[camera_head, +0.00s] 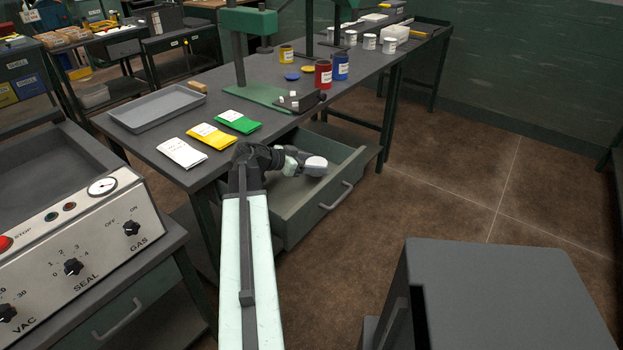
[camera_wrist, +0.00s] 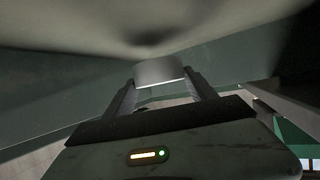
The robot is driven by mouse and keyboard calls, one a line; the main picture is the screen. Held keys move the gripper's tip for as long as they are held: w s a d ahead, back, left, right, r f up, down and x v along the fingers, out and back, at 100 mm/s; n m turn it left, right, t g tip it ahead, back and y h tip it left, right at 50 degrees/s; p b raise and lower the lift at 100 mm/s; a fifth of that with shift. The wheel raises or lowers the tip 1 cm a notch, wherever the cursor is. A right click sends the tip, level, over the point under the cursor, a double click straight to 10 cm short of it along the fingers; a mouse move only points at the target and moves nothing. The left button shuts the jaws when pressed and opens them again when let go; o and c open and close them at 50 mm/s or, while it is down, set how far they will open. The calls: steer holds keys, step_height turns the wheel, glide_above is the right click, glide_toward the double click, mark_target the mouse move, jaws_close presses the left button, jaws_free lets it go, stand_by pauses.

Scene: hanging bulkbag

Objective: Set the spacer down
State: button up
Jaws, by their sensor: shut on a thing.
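The spacer (camera_wrist: 159,73) is a pale grey, smooth piece with a bright lower edge in the wrist view. It sits between the two dark fingers of my gripper (camera_wrist: 160,82), which is shut on it. A dark shadow lies on the pale surface just beyond the spacer; I cannot tell whether they touch. In the head view my gripper (camera_head: 307,164) is at the open drawer (camera_head: 318,208), low over its inside. The spacer cannot be made out clearly there, and my arm covers part of the drawer.
The workbench (camera_head: 275,148) stands over the drawer. White, yellow (camera_head: 211,136) and green packets lie near its front edge beside a grey tray (camera_head: 158,107). A green stand and several tins are farther back. A control panel (camera_head: 75,255) is at the left; open floor is right.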

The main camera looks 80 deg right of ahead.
step_height(320, 180, down, 4)
steer(key=b, duration=0.2)
steer(key=shift+r+b, duration=0.25)
steer(key=shift+b, duration=0.1)
steer(key=shift+r, duration=0.2)
steer(key=shift+f, duration=0.15)
steer(key=o, duration=1.7)
steer(key=shift+o, duration=0.2)
steer(key=shift+r+p, duration=0.35)
steer(key=p+v, duration=0.3)
steer(key=v, duration=0.4)
steer(key=shift+f, duration=0.1)
steer(key=shift+w+a, duration=0.15)
steer(key=shift+w, duration=0.05)
